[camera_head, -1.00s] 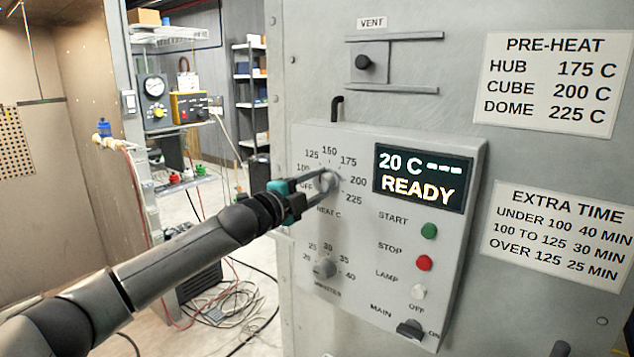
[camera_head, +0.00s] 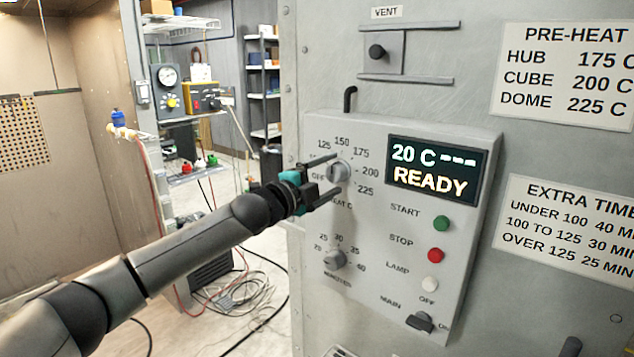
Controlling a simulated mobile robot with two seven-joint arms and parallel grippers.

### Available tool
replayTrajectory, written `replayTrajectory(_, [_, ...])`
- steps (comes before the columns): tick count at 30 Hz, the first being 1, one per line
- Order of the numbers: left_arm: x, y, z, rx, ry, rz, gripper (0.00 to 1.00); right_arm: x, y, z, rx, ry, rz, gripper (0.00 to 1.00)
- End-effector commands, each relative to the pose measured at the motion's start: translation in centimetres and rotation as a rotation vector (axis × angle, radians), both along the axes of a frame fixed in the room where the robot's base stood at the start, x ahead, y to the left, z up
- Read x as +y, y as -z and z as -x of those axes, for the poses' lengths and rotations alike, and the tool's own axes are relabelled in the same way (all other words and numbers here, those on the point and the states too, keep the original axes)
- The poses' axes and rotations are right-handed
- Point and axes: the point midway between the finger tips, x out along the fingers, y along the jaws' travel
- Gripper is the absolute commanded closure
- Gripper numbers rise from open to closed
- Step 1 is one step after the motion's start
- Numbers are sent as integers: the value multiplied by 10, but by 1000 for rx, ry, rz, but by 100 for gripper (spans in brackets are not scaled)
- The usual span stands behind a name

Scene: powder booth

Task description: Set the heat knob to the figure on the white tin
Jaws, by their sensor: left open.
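The heat knob (camera_head: 339,172) is a grey round knob on the control panel, inside a ring of figures from OFF and 125 to 225. My left gripper (camera_head: 334,175) is open at the knob, with one dark finger above it and one below. I cannot tell whether either finger touches it. The fingers cover some figures at the left of the dial, and the knob's pointer is too small to read. The display (camera_head: 431,170) reads 20 C, dashes and READY. I see no white tin. My right gripper is not in view.
Below the heat knob is a minutes knob (camera_head: 334,259). START (camera_head: 442,223), STOP (camera_head: 436,255) and LAMP (camera_head: 430,284) buttons and a MAIN switch (camera_head: 419,321) are at the right. A PRE-HEAT sign (camera_head: 567,75) lists HUB 175, CUBE 200, DOME 225. A black hooked rod (camera_head: 349,97) sticks up above the panel.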

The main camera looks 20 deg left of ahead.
Motion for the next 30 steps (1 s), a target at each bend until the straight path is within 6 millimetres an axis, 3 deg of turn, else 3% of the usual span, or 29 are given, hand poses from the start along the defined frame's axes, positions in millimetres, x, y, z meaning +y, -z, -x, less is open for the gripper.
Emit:
replayTrajectory(8, [9, 3, 22, 2, -1, -2, 16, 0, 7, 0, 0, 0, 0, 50])
replayTrajectory(30, [49, 8, 125, 3, -1, -4, 16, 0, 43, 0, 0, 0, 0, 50])
